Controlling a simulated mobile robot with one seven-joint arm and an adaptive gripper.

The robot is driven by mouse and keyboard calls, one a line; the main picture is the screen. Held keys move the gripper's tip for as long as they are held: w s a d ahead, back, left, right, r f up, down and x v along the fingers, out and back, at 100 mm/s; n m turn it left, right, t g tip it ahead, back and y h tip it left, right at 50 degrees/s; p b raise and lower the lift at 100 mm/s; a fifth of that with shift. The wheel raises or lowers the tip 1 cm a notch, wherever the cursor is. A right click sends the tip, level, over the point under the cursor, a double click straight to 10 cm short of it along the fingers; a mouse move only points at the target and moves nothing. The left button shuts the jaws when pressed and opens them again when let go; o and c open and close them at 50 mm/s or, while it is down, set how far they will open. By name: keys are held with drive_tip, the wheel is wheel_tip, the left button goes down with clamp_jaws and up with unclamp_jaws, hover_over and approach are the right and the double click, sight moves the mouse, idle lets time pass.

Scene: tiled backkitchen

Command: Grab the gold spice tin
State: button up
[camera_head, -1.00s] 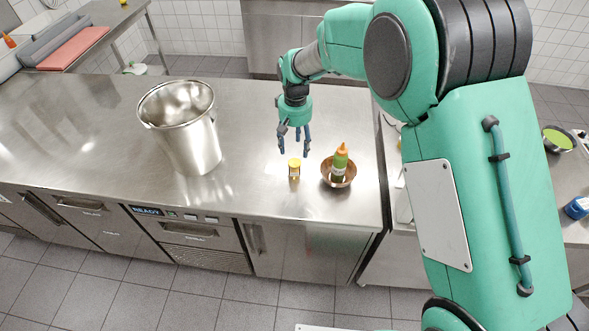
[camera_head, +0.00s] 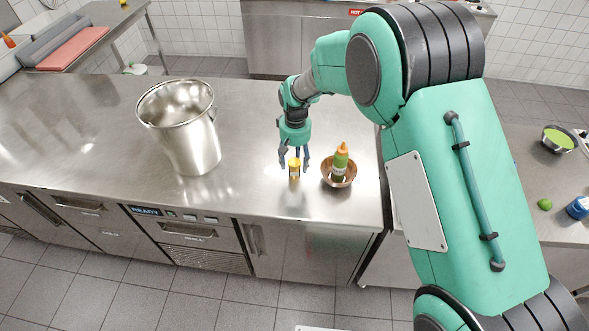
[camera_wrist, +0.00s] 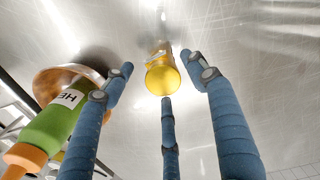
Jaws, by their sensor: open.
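The gold spice tin (camera_head: 294,168) stands upright on the steel counter, left of a copper-coloured bowl. It has a yellow-gold lid and a pale label. In the wrist view the tin (camera_wrist: 161,74) shows lid-first, beyond and between my spread fingers. My gripper (camera_head: 295,160) is open and empty, pointing down just behind and above the tin. In the wrist view my gripper's blue fingers (camera_wrist: 160,85) lie to the left, right and below the tin, with no visible grip on it.
The copper bowl (camera_head: 326,176) holds a green bottle (camera_head: 340,163) with an orange cap, close to the right of the tin. A large steel pot (camera_head: 190,150) stands to the left. The counter's front edge (camera_head: 250,215) is near. The counter between pot and tin is clear.

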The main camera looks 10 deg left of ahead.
sight(295, 170)
drive_tip(key=shift+f+b, duration=0.4)
drive_tip(key=shift+f, duration=2.2)
drive_tip(key=shift+c, duration=0.3)
drive_tip(key=c, duration=1.2)
